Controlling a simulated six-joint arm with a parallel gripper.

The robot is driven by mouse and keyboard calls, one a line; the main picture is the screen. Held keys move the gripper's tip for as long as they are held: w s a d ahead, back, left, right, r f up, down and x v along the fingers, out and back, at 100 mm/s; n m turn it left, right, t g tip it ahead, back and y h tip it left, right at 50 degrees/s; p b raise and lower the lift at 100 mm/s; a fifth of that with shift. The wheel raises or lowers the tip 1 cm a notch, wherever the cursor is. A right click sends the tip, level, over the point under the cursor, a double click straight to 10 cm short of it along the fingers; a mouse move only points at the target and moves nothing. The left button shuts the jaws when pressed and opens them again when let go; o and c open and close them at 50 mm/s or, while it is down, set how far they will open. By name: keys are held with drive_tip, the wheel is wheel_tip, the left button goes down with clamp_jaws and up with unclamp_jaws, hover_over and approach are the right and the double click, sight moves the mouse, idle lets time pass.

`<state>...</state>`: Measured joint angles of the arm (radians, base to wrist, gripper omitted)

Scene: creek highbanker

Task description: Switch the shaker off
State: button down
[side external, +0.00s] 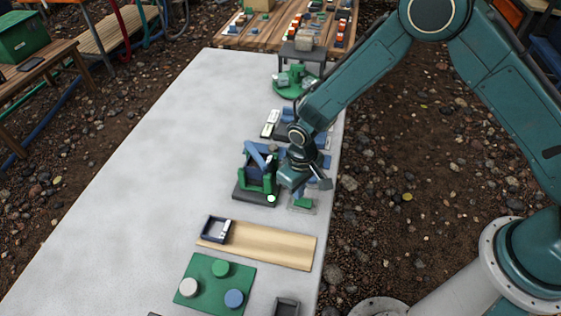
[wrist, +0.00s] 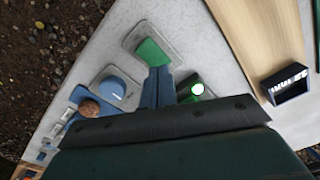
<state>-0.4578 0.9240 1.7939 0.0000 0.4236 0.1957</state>
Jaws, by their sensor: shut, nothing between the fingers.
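My gripper (side external: 299,188) is shut and empty, pointing down near the right edge of the grey table. In the wrist view its closed fingers (wrist: 158,85) reach towards a green block-shaped switch (wrist: 151,51) on a pale plate. This green switch (side external: 303,203) lies just below the gripper in the side view; I cannot tell whether they touch. A green and blue machine, apparently the shaker (side external: 257,170), stands on a dark base just left of the gripper. A white knob (side external: 271,198) sits at its front corner and also shows in the wrist view (wrist: 198,89).
A blue round piece (wrist: 113,84) on its own plate is beside the switch. A wooden board (side external: 275,246) with a dark tray (side external: 215,229) lies nearer the camera, then a green mat (side external: 217,289) with round pieces. The table's left side is clear.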

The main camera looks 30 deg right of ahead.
drive_tip(key=shift+f, duration=0.95)
idle(1.2)
drive_tip(key=shift+r, duration=3.55)
drive_tip(key=s+d+r+t, duration=0.15)
drive_tip(key=d+r, duration=0.25)
drive_tip(key=r, duration=0.4)
drive_tip(key=s+d+r+m, duration=0.1)
drive_tip(key=s+d+r, duration=0.1)
drive_tip(key=d+r, duration=0.35)
drive_tip(key=s+d+r+t, duration=0.1)
drive_tip(key=s+d+r, duration=0.1)
drive_tip(key=r, duration=0.7)
drive_tip(key=s+d+r+m+t, duration=0.1)
drive_tip(key=s+d+r, duration=0.3)
drive_tip(key=s, duration=0.5)
drive_tip(key=s+d+r+m+t, duration=0.1)
drive_tip(key=s+d+r, duration=0.3)
drive_tip(key=s, duration=0.5)
drive_tip(key=shift+s+d+r+t, duration=0.15)
drive_tip(key=shift+s+d+t, duration=0.1)
drive_tip(key=shift+d+t, duration=0.3)
